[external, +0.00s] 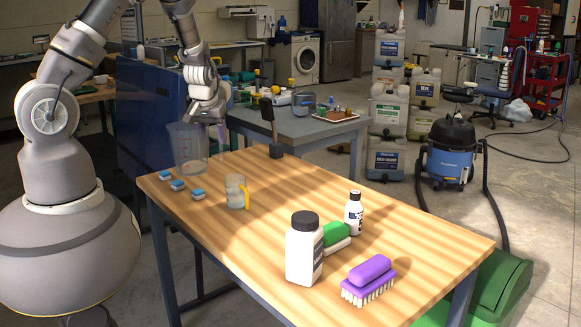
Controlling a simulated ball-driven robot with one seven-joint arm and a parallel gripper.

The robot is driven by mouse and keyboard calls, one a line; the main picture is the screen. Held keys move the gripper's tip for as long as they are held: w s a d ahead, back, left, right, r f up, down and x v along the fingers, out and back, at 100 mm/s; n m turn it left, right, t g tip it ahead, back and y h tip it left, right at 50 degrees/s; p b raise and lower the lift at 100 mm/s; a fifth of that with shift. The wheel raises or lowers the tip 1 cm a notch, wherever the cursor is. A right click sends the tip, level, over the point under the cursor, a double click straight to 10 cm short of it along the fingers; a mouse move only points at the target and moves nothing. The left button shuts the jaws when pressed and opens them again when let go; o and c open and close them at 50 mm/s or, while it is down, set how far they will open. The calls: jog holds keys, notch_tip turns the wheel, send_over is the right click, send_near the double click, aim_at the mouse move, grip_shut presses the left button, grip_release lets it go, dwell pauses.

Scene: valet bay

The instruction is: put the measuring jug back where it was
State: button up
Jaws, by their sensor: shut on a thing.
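The measuring jug (188,148) is a large clear, see-through vessel at the far left corner of the wooden table (290,215). My gripper (211,118) is at the upper right of the jug, shut on it; the fingers are small and partly hidden in this view. The jug looks upright. I cannot tell whether its base touches the tabletop or hangs just above it.
Several small blue-and-white blocks (178,185) lie along the left edge. A white bottle with a dark cap (304,250), a small white bottle (353,213), a green brush (335,234) and a purple brush (369,277) stand nearer right. A dark upright tool (270,128) stands at the back edge. The table's middle is clear.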

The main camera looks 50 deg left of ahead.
jog(key=w+a+f+b, duration=0.2)
jog(key=w+f, duration=0.1)
jog(key=w, duration=0.4)
jog(key=w+a+f+b, duration=0.3)
jog(key=w+f, duration=0.1)
jog(key=w, duration=0.4)
jog(key=shift+a, duration=0.2)
jog(key=shift+f, duration=0.1)
jog(key=o, duration=1.5)
jog(key=shift+c, duration=0.2)
